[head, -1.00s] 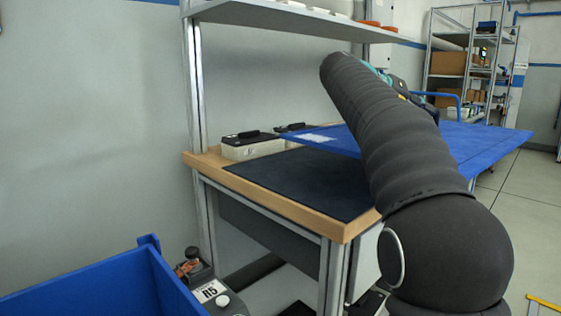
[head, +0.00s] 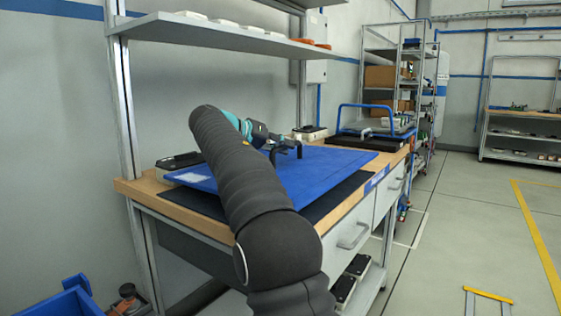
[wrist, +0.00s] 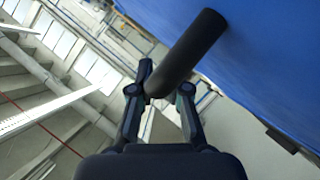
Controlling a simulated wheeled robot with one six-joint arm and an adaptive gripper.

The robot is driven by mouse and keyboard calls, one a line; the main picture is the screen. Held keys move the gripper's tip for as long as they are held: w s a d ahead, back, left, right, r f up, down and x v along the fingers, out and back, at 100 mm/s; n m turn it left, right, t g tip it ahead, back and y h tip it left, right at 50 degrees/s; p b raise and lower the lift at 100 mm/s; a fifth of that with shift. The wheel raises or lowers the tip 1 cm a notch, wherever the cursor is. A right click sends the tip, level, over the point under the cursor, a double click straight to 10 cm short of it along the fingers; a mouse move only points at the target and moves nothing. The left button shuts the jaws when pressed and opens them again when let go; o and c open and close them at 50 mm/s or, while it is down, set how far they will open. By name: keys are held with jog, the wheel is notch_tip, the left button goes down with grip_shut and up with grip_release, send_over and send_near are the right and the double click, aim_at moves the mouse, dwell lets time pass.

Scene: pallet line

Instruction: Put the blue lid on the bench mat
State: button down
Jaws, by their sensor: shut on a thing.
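The blue lid (head: 325,172) is a wide flat panel over the bench, roughly level. My gripper (head: 284,149) is above it, partly hidden behind my arm. In the wrist view my gripper (wrist: 164,92) is shut on the lid's black bar handle (wrist: 193,50), with the lid's blue face (wrist: 270,60) at upper right. The dark bench mat (head: 338,195) shows as a strip along the lid's front and right edges; the lid covers the rest. I cannot tell whether the lid touches the mat or hangs just above it.
A black-topped case (head: 178,161) stands at the bench's left back, close to the lid. A blue-railed cart or stand (head: 375,120) is beyond the bench's far end. A shelf (head: 225,36) runs above. A blue bin (head: 58,302) is at lower left.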

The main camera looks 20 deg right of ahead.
aim_at(284, 163)
jog(key=shift+w+a+f, duration=0.2)
jog(key=shift+w, duration=0.2)
jog(key=shift+f+b, duration=0.5)
jog(key=shift+f, duration=1.55)
jog(key=c, duration=1.1)
grip_release()
jog(key=shift+c, duration=0.2)
jog(key=p+v, duration=0.1)
jog(key=v, duration=1.1)
jog(key=shift+f, duration=0.1)
